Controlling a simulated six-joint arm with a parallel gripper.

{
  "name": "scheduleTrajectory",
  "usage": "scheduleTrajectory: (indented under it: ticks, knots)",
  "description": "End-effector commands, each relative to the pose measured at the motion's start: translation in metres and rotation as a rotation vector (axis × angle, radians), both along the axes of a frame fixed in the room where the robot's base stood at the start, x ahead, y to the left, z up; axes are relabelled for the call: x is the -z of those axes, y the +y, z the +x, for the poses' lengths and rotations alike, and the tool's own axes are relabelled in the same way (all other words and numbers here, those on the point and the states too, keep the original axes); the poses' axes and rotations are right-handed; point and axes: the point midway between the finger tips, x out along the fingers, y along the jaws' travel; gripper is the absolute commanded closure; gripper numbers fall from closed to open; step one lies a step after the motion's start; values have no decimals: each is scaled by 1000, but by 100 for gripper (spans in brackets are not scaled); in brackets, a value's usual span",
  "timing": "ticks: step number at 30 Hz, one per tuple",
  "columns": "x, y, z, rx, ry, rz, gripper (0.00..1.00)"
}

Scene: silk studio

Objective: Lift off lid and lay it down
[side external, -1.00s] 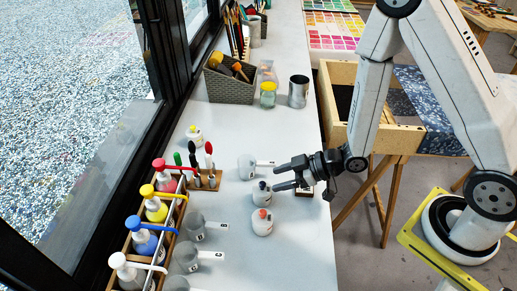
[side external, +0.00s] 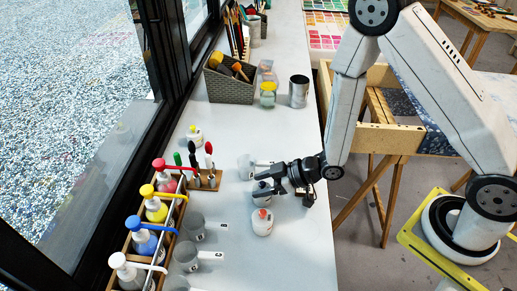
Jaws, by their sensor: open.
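A small white pot with a dark lid (side external: 262,187) stands on the white counter, partly hidden by my gripper. My gripper (side external: 258,182) is open, its fingers pointing left at the height of this lid. I cannot tell whether the fingers touch the lid. A similar white pot with an orange knob on its lid (side external: 262,221) stands just in front, apart from the gripper. Another pot with a yellow knob (side external: 194,134) stands farther back at the left.
Grey measuring cups (side external: 193,227) stand at the front left, with another (side external: 246,166) behind the gripper. A rack of coloured pump bottles (side external: 155,208) lines the window side. The counter's middle is clear.

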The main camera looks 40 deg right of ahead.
Motion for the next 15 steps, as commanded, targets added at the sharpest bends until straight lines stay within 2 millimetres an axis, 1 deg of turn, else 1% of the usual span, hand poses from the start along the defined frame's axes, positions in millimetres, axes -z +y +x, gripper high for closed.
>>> scheduleTrajectory:
  ticks: [10, 11, 12, 14, 15]
  knots:
    - [0, 0, 0, 0, 0, 0, 35]
    - [0, 0, 0, 0, 0, 0, 41]
    - [0, 0, 0, 0, 0, 0, 54]
    - [0, 0, 0, 0, 0, 0, 73]
    - [0, 0, 0, 0, 0, 0, 86]
